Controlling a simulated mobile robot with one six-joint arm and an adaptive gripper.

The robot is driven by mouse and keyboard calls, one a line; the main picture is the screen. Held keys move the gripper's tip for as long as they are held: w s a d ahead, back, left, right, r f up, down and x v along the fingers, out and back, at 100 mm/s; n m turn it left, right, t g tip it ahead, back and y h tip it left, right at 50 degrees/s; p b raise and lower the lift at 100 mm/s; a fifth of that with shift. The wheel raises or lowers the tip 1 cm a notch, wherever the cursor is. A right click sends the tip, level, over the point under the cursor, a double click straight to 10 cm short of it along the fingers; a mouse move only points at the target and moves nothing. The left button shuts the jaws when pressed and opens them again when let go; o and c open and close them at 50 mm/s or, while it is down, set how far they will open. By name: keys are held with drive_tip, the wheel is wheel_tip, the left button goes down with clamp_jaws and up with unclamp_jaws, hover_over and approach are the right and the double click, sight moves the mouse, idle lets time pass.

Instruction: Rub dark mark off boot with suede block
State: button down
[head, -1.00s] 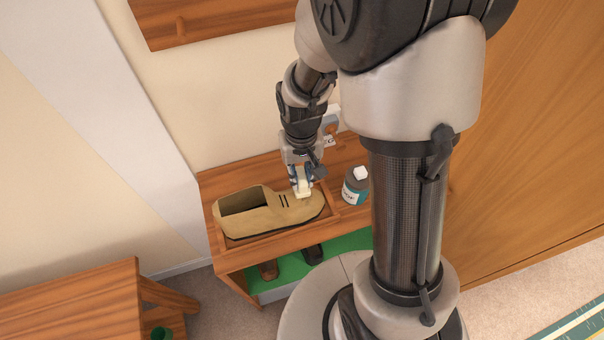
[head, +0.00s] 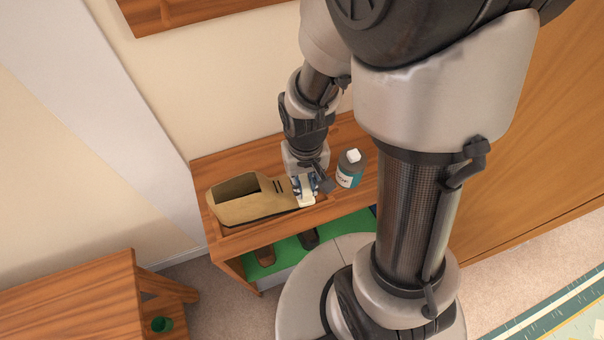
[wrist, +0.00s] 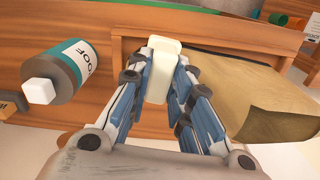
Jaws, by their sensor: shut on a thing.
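The tan boot (head: 245,205) lies on its tray on the wooden bench, opening to the left and toe to the right. It also shows at the right of the wrist view (wrist: 265,85). Short dark stripes show on its upper; I cannot make out a separate dark mark. My gripper (head: 305,188) is at the toe end, shut on the pale cream suede block (wrist: 162,68). The block also shows below the fingers in the head view (head: 306,201). The gripper hides part of the toe, and I cannot tell whether the block touches the boot.
A grey bottle with a teal label and white cap (head: 349,170) stands on the bench, right of my gripper. The wooden tray rim (wrist: 120,118) runs close by the block. Dark shoes (head: 309,239) sit on the green lower shelf. Another wooden bench (head: 75,290) stands at lower left.

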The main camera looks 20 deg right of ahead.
drive_tip(key=shift+w+f, duration=0.1)
drive_tip(key=shift+w, duration=3.5)
drive_tip(key=shift+s+r, duration=0.2)
drive_tip(key=shift+s, duration=3.3)
drive_tip(key=shift+w+f, duration=0.1)
drive_tip(key=shift+w, duration=1.65)
drive_tip(key=shift+w+p, duration=0.5)
drive_tip(key=shift+w, duration=1.3)
wheel_tip(320, 180, up, 8)
drive_tip(key=p, duration=0.6)
